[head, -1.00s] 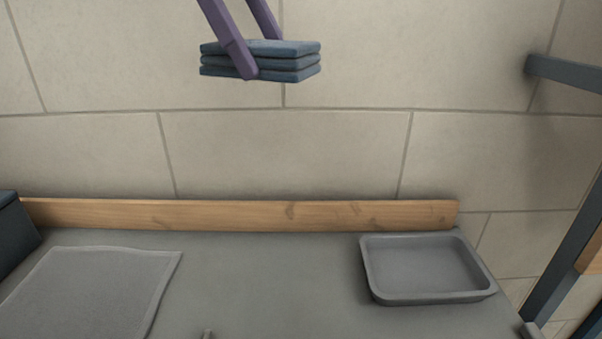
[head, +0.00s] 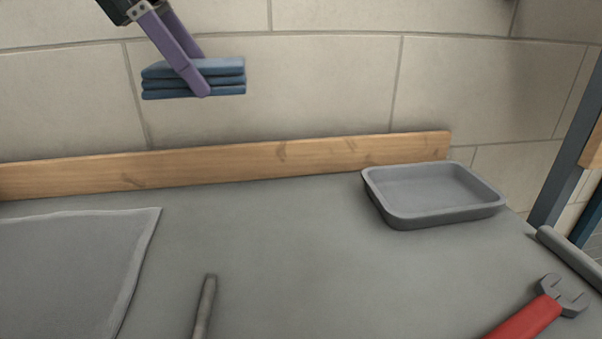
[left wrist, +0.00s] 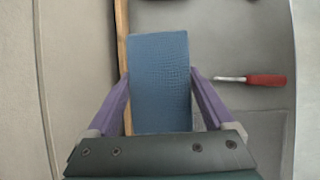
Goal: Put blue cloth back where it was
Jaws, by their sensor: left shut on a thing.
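The blue cloth (head: 225,78) is a folded stack of layers held in the air, in front of the tiled wall in the head view. My left gripper (head: 205,88) has purple fingers and is shut on the cloth, one finger across its near side. In the left wrist view the cloth (left wrist: 160,80) lies between the two fingers of the left gripper (left wrist: 160,75). A grey tray (head: 385,215) stands empty at the back right of the bench. A flat grey mat (head: 70,275) lies at the left. My right gripper is not in view.
A wooden board (head: 250,160) runs along the back edge of the grey bench (head: 270,270). A red-handled wrench (head: 530,318) lies at the front right, and a thin grey rod-like thing (head: 204,305) at the front middle. The bench between mat and tray is mostly clear.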

